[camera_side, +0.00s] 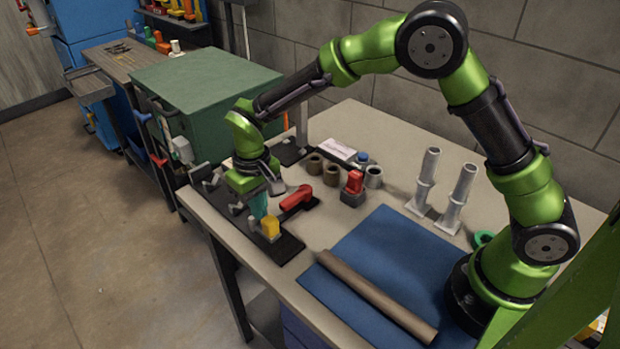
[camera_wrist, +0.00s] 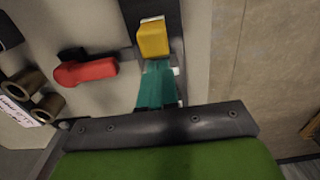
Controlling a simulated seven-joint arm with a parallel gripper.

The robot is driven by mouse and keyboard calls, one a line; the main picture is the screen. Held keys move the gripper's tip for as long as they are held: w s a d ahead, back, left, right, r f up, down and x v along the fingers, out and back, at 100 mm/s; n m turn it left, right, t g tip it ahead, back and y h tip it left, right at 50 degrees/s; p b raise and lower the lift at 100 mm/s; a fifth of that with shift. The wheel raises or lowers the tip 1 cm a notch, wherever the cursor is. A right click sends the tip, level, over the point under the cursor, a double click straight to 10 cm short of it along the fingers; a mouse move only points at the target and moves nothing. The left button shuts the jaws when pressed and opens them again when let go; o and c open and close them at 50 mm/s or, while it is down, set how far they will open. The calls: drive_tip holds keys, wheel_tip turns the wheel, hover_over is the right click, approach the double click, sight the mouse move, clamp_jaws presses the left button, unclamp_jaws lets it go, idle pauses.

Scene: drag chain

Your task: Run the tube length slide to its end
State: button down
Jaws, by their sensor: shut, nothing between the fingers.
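A yellow block (camera_side: 270,228), which looks like the slide, sits on a dark rail (camera_side: 287,246) along the table's left edge. In the wrist view the yellow block (camera_wrist: 153,38) is just beyond my fingertips on the dark rail (camera_wrist: 162,9). My gripper (camera_side: 259,210) points down over the rail, behind the block in the side view. Its teal fingers (camera_wrist: 157,84) are together, with nothing between them. The fingertips are close to the block; I cannot tell whether they touch it. Part of the rail is hidden under my gripper.
A red handle (camera_side: 297,197) lies beside the rail; it also shows in the wrist view (camera_wrist: 86,71). Brown rings (camera_side: 331,174) and a red-topped piece (camera_side: 354,184) stand farther right. A brown tube (camera_side: 377,296) lies on the blue mat (camera_side: 385,246). Two grey tube stands (camera_side: 456,200) stand behind.

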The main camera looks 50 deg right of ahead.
sight(272, 220)
drive_tip(key=shift+s+a+f, duration=0.1)
drive_tip(key=shift+s+f, duration=0.05)
drive_tip(key=shift+s, duration=1.25)
drive_tip(key=shift+s+a+f, duration=0.1)
drive_tip(key=shift+s+f, duration=0.05)
drive_tip(key=shift+s, duration=1.2)
drive_tip(key=shift+d, duration=0.1)
drive_tip(key=shift+w+d, duration=0.1)
drive_tip(key=shift+w, duration=0.65)
drive_tip(key=shift+w+r, duration=0.2)
drive_tip(key=shift+r, duration=4)
